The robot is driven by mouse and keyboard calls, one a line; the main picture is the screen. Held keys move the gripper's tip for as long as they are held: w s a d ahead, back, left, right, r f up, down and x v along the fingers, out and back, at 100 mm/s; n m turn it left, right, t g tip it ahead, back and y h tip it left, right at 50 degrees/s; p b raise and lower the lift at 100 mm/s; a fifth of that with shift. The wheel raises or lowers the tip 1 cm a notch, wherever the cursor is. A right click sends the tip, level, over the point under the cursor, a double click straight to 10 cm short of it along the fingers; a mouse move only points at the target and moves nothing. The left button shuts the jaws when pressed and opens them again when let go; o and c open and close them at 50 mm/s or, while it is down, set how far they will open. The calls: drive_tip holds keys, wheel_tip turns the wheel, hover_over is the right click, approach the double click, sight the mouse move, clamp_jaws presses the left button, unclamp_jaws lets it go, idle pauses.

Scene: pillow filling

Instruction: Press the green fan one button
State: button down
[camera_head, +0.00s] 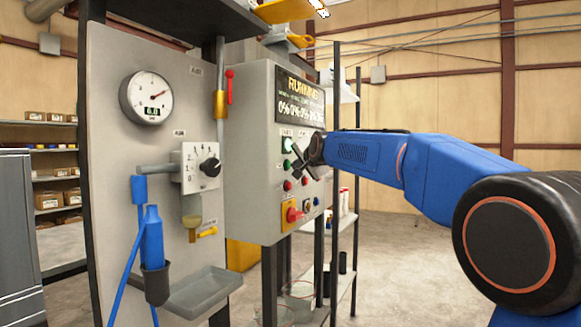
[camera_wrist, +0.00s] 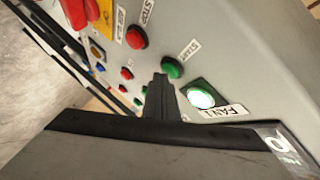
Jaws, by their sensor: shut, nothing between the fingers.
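My gripper (camera_head: 297,160) is at the box's front face, just below and right of that button in the head view. In the wrist view, its shut, empty black fingers (camera_wrist: 160,82) point at the panel, left of the lit button and below the green START button (camera_wrist: 173,68). I cannot tell whether the fingertips touch the panel.
A red STOP button (camera_wrist: 137,37) and several small red and green buttons surround the fingers. A red emergency knob (camera_head: 293,214) sits on a yellow plate below. A gauge panel (camera_head: 120,200) stands left.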

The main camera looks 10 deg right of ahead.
drive_tip(key=shift+s+d, duration=0.45)
drive_tip(key=shift+d, duration=0.2)
drive_tip(key=shift+s+d, duration=0.75)
drive_tip(key=shift+d, duration=0.3)
drive_tip(key=shift+s+d, duration=0.75)
drive_tip(key=shift+d, duration=0.25)
drive_tip(key=s+d+f+n+g+h, duration=0.1)
drive_tip(key=s+d+f+n+g, duration=0.1)
drive_tip(key=s+f, duration=1.2)
drive_tip(key=s+d+f+n+g, duration=0.2)
drive_tip(key=s+f+n+g, duration=0.2)
drive_tip(key=s+f, duration=1)
drive_tip(key=s+d+f+n+g+h, duration=0.1)
drive_tip(key=s+d+f+n+g, duration=0.1)
drive_tip(key=s+f, duration=1.2)
drive_tip(key=s+n+g, duration=0.1)
drive_tip(key=s+g, duration=0.1)
drive_tip(key=s, duration=1)
drive_tip(key=shift+s+f+n+h, duration=0.2)
drive_tip(key=shift+f+n+h, duration=0.1)
drive_tip(key=shift+f, duration=0.1)
